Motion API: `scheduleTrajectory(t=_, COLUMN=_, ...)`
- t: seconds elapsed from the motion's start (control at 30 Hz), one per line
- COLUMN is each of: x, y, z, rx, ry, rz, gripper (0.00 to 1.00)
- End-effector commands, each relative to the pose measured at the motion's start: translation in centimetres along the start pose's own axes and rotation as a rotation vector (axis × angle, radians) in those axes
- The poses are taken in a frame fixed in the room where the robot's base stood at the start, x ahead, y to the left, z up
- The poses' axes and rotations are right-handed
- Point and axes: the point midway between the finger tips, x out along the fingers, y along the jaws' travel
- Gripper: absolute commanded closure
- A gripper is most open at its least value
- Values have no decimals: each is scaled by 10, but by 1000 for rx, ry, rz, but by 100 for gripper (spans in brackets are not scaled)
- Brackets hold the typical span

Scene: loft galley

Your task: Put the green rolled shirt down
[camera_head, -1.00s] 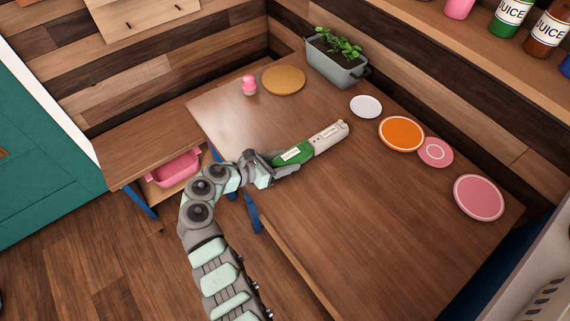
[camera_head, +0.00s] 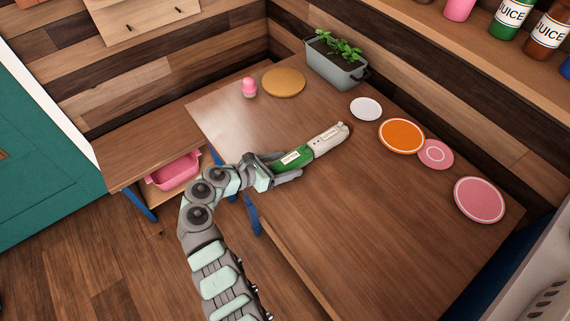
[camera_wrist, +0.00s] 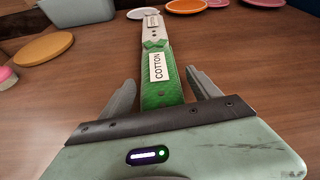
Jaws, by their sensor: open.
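The green rolled shirt (camera_head: 291,159) lies on the wooden table (camera_head: 370,210), with a white label that reads COTTON in the wrist view (camera_wrist: 161,85). A white rolled shirt (camera_head: 328,139) lies end to end with it on the far side, also labelled. My gripper (camera_head: 284,168) is open at the near end of the green roll. In the wrist view its two fingers (camera_wrist: 162,90) stand on either side of the roll, with gaps showing between them and it.
Toward the back are a planter (camera_head: 336,66), a tan round board (camera_head: 283,82) and a pink shaker (camera_head: 249,88). A white plate (camera_head: 366,108), an orange plate (camera_head: 401,136) and pink plates (camera_head: 479,199) line the right side. The table's front right is clear.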

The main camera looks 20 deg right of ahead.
Motion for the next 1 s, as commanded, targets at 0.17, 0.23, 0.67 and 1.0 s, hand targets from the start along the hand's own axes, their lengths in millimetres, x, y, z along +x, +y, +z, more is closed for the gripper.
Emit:
scheduleTrajectory(t=0.17, x=-33, y=1, z=2, rx=-1, ry=0, rz=5, gripper=28)
scheduleTrajectory(t=0.23, x=-49, y=2, z=3, rx=-1, ry=0, rz=7, gripper=28)
scheduleTrajectory(t=0.67, x=-116, y=0, z=0, rx=-1, ry=1, rz=1, gripper=28)
scheduleTrajectory(t=1.0, x=-119, y=0, z=-1, rx=-1, ry=1, rz=0, gripper=28)
